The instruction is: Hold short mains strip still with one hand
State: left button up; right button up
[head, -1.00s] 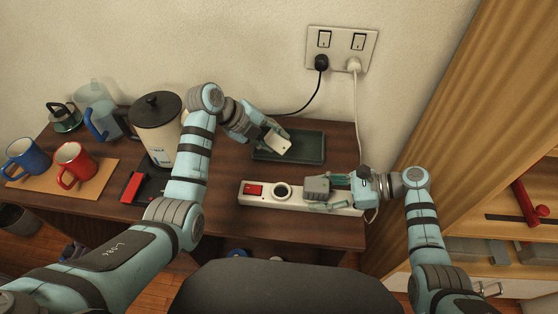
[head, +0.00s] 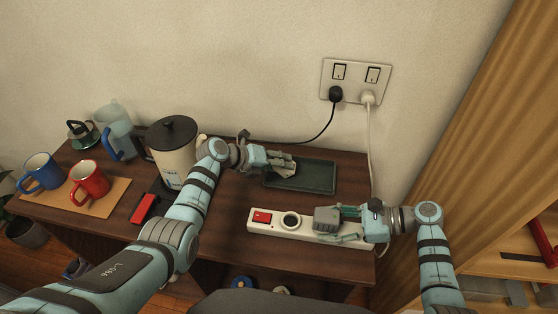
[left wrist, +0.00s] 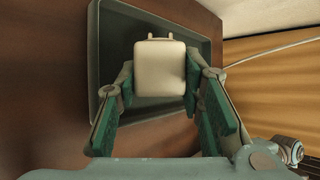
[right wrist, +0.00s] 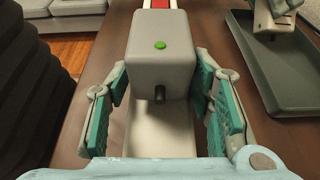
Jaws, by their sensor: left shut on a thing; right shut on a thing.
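The short white mains strip (head: 264,231) lies along the front of the brown table. It has a red switch (head: 262,217) and an open round socket (head: 291,221). A grey plug block (head: 326,218) sits on its right part; in the right wrist view it shows a green dot (right wrist: 160,45). My right gripper (right wrist: 163,85) is shut on this block's sides, above the strip. My left gripper (left wrist: 160,85) is shut on a cream plug (left wrist: 160,67) with two pins pointing away. It holds the plug over the dark green tray (head: 318,178); fingers partly hide it in the head view.
A wall plate (head: 355,82) holds a black plug and a white plug with hanging cables. A kettle (head: 172,145), a jug, blue and red mugs (head: 90,180) and a red-and-black object (head: 144,208) stand left. A wooden panel and shelves are at right.

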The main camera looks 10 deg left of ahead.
pick_arm(q)
jog(key=o, duration=1.3)
jog(key=v, duration=1.2)
pick_arm(e)
jog(key=o, duration=1.4)
jog(key=shift+o, duration=0.2)
